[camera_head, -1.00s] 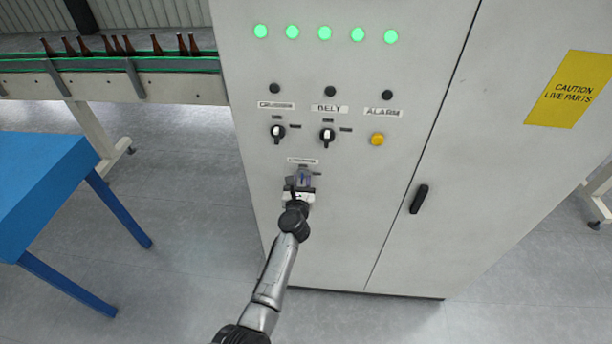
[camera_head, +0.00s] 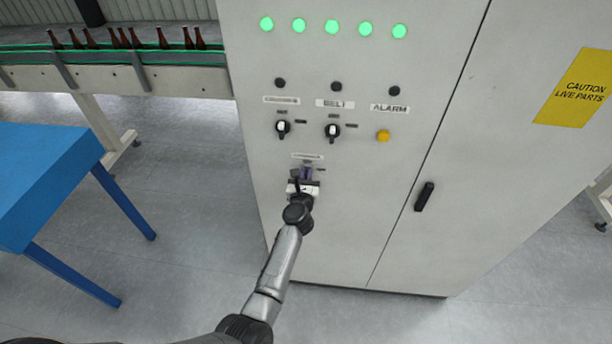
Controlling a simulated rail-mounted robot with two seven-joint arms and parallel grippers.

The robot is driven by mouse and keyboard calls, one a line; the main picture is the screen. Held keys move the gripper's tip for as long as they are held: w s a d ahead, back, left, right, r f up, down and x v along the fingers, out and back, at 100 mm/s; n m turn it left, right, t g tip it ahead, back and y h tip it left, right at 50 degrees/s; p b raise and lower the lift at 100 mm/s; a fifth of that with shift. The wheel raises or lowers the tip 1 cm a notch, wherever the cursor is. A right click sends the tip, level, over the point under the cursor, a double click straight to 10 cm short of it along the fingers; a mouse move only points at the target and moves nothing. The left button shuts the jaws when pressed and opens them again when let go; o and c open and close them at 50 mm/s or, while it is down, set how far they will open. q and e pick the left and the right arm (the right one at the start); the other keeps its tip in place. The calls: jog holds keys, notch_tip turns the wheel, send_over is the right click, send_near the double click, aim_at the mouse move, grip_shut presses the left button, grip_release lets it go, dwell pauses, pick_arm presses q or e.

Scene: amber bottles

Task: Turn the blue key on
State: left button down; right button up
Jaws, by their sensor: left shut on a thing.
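The blue key (camera_head: 306,173) sits low on the grey control cabinet's front, below a small label (camera_head: 308,156). It looks blue-purple and is partly hidden by my gripper. My left gripper (camera_head: 304,181) is at the key, its fingers shut on it. The key's exact angle is hard to tell behind the fingers. My right gripper is not in view.
Above the key are two black rotary switches (camera_head: 283,128) (camera_head: 332,131) and a yellow alarm button (camera_head: 383,135). Several green lamps (camera_head: 332,27) glow on the cabinet (camera_head: 390,190). A black door handle (camera_head: 424,196) is to the right. A blue table (camera_head: 40,175) stands left.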

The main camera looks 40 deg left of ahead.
pick_arm(q)
jog(key=shift+m, duration=0.6)
jog(key=m+p, duration=0.1)
jog(key=m, duration=0.2)
jog(key=shift+d+p, duration=0.1)
jog(key=shift+p, duration=0.2)
jog(key=shift+w+d+f+m+p, duration=0.15)
jog(key=shift+m+p, duration=0.55)
jog(key=shift+m, duration=1.55)
jog(key=shift+s+f+m+p, duration=0.1)
jog(key=shift+m+p, duration=0.55)
jog(key=shift+m, duration=1.65)
jog(key=shift+w+d+f+m+p, duration=0.15)
jog(key=shift+m+p, duration=0.55)
jog(key=shift+m, duration=1.55)
jog(key=shift+a, duration=0.1)
